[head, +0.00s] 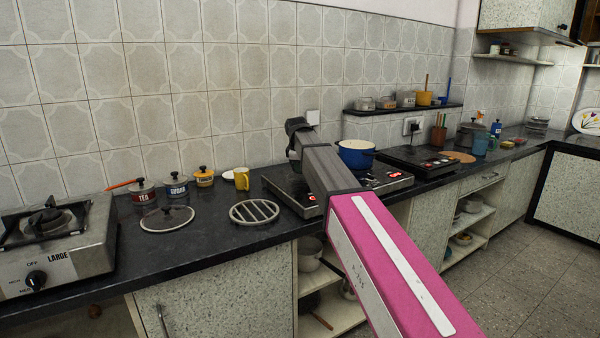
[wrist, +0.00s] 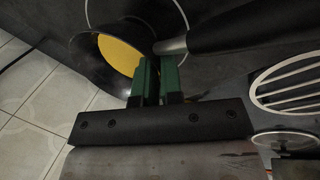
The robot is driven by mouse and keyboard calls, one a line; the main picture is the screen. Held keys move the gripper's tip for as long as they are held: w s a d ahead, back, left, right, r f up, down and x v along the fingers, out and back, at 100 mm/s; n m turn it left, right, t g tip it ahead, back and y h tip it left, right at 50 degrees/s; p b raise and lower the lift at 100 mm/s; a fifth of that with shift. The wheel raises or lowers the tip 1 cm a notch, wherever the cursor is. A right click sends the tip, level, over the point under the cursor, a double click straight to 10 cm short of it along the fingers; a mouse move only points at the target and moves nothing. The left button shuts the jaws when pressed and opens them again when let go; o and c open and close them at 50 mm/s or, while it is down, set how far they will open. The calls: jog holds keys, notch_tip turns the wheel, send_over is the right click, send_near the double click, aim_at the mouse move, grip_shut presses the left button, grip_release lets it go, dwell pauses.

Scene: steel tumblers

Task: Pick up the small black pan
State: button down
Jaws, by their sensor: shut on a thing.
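In the wrist view the small black pan shows its black handle (wrist: 228,27) with a grey metal neck, running from the fingertips to the upper right. Dark curved walls with a yellow patch inside lie just left of the fingers; I cannot tell exactly how they join the handle. My gripper (wrist: 160,82), with green fingers, is shut on the pan near the neck. The exact contact is hidden behind the fingers. In the head view my arm reaches over the left black cooktop and mostly hides the pan and fingers.
A blue pot (head: 356,153) stands close right of my arm on the cooktop. Small pots line the tiled wall. A gas stove (head: 62,245) stands far left.

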jog(key=s+a+r, duration=0.7)
jog(key=a+r, duration=0.1)
jog(key=a, duration=0.1)
dwell(0.8)
jog(key=shift+a+r, duration=0.1)
jog(key=shift+r, duration=0.05)
dwell(0.4)
jog(key=shift+s, duration=0.1)
